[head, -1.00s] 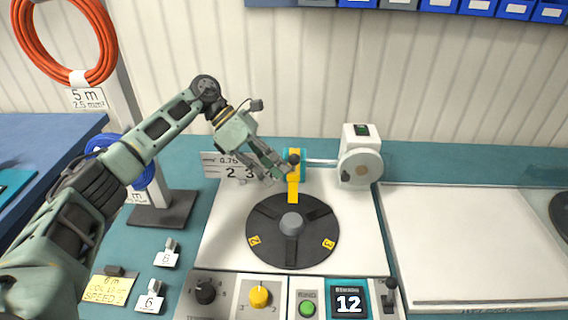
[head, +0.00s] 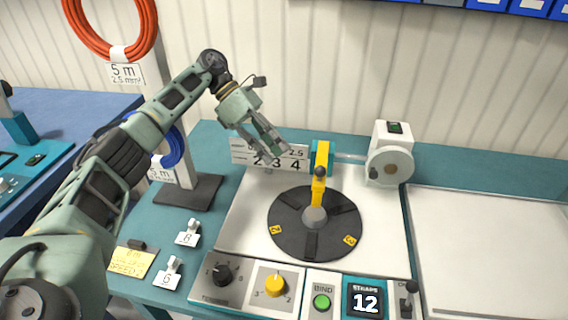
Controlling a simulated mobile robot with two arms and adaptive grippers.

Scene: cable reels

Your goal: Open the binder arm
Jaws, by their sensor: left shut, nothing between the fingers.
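The yellow binder arm (head: 318,190) stands at the back of the black reel disc (head: 290,238). It runs from a teal post (head: 331,158) toward the grey hub (head: 315,216), and its lower end appears at the hub in the picture. A black knob (head: 319,172) shows on the yellow arm. I cannot tell its exact tilt from this angle. My left gripper (head: 279,151) is shut and empty, to the left of the post and apart from the binder arm, in front of a numbered scale plate (head: 240,152). My right gripper is not in view.
A white motor unit (head: 389,160) stands right of the post. A control panel with a yellow knob (head: 276,286), green button (head: 321,302) and display reading 12 (head: 365,301) lies in front. A reel stand base (head: 188,190) is at left. The white surface at right (head: 490,250) is clear.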

